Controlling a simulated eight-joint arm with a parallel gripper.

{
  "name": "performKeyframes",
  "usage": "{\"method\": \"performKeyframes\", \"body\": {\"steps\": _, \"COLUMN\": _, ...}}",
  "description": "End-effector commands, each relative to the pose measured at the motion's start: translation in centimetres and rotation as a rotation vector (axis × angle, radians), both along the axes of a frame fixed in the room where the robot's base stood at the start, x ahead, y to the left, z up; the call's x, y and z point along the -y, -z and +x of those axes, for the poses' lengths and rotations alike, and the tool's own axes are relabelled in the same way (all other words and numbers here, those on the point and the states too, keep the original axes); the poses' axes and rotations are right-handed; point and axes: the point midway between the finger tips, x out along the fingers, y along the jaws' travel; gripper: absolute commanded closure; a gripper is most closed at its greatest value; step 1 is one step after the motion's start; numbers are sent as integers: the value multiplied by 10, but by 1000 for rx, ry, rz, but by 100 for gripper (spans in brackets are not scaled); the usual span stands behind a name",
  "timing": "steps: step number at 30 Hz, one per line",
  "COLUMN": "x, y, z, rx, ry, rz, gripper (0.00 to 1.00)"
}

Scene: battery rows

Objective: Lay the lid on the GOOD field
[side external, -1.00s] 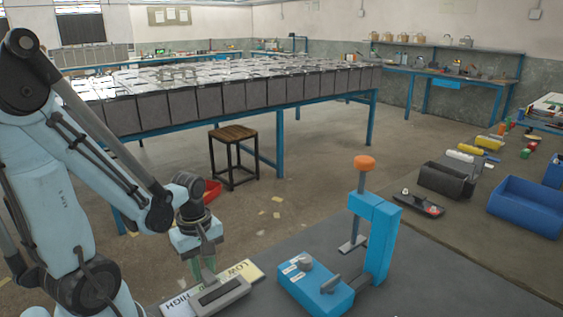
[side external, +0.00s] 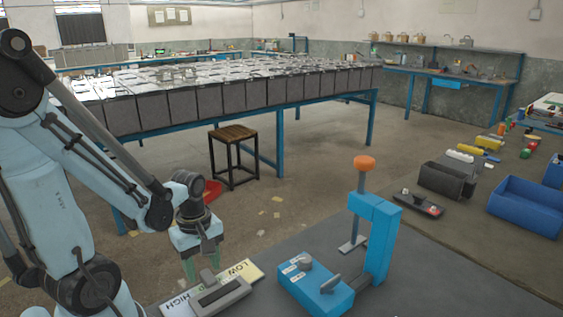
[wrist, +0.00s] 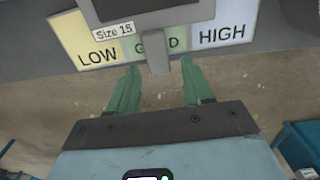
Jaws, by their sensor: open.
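The grey lid (side external: 222,295) lies on the LOW–GOOD–HIGH board. In the wrist view the lid (wrist: 165,17) is a wide grey bar with a dark top, partly cut off by the frame. Its narrow grey tab (wrist: 158,52) crosses the green GOOD field (wrist: 180,42) and hides the middle of the word. The yellow LOW field (wrist: 90,50) and pale HIGH field (wrist: 222,34) show on either side. My gripper (wrist: 159,68) is open, its green fingers apart on both sides of the tab's end. In the side view my gripper (side external: 203,262) is beside the lid.
A blue press (side external: 375,235) with an orange knob stands right of the board on the grey table (side external: 450,285). A small dark tray (side external: 418,205), a black bin (side external: 446,180) and a blue bin (side external: 527,203) lie farther right. The table right of the press is clear.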

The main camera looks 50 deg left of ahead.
Motion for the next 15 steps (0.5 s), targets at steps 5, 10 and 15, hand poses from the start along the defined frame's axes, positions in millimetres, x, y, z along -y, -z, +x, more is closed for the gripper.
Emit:
{"method": "performKeyframes", "body": {"steps": 5, "x": 0, "y": -14, "z": 0, "rx": 0, "ry": 0, "rz": 0, "gripper": 50}}
{"method": "performKeyframes", "body": {"steps": 10, "x": 0, "y": -29, "z": -1, "rx": 0, "ry": 0, "rz": 0, "gripper": 50}}
{"method": "performKeyframes", "body": {"steps": 15, "x": 0, "y": -45, "z": 0, "rx": 0, "ry": 0, "rz": 0, "gripper": 50}}
